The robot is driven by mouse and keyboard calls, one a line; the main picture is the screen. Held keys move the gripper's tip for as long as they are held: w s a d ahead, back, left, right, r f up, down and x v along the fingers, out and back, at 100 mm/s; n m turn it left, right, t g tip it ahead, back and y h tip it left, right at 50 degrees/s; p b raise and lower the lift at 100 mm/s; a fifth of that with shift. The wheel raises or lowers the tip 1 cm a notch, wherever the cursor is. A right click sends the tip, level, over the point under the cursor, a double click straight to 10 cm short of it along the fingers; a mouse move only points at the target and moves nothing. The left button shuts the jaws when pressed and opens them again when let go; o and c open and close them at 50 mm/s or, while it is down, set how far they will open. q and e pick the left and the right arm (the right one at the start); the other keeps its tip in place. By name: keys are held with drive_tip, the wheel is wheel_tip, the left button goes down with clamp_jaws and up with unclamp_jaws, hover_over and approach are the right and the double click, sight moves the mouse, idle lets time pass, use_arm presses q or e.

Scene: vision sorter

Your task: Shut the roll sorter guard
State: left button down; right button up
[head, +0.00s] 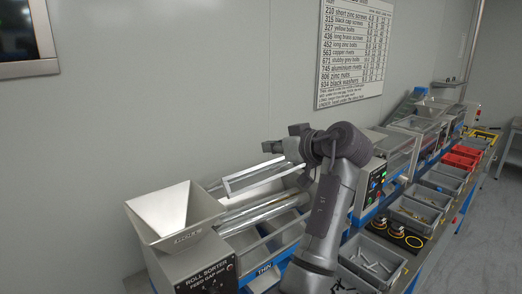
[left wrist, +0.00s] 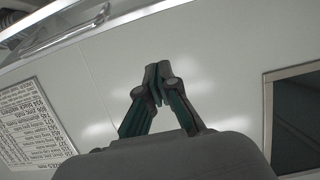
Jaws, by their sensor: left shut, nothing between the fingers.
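The roll sorter (head: 208,277) stands at the lower left, with a pale hopper (head: 178,212) on its near end and long shiny rollers (head: 262,212) behind it. Its guard (head: 255,178), a metal-framed panel, stands raised and tilted above the rollers, which are uncovered. My left gripper (head: 270,147) is just above the guard's far upper end, shut and empty; I cannot tell whether it touches the frame. The left wrist view shows the closed fingertips (left wrist: 157,72) pointing toward the wall, with a metal frame at upper left. My right gripper is out of view.
More machines (head: 400,145) run along the bench to the right. Grey bins (head: 372,262) and a red bin (head: 458,160) line the front. A printed chart (head: 353,50) and a dark screen (head: 22,30) are on the wall.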

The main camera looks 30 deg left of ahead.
use_arm(q)
drive_tip(key=a+p, duration=0.1)
drive_tip(key=a, duration=0.2)
drive_tip(key=p, duration=0.2)
hover_over(257, 173)
drive_tip(key=w+a, duration=0.1)
drive_tip(key=a, duration=0.2)
wheel_tip(257, 173, down, 2)
drive_tip(key=shift+d+f, duration=0.15)
drive_tip(key=d+f, duration=0.1)
drive_tip(key=d+f+p, duration=0.1)
drive_tip(key=shift+s+d+f, duration=0.15)
drive_tip(key=shift+s+f, duration=0.2)
drive_tip(key=shift+f, duration=0.05)
drive_tip(key=shift+s+d+f+p, duration=0.1)
drive_tip(key=shift+d+f+p, duration=0.1)
drive_tip(key=shift+d+p, duration=0.1)
drive_tip(key=shift+a+f, duration=0.15)
drive_tip(key=shift+f, duration=0.05)
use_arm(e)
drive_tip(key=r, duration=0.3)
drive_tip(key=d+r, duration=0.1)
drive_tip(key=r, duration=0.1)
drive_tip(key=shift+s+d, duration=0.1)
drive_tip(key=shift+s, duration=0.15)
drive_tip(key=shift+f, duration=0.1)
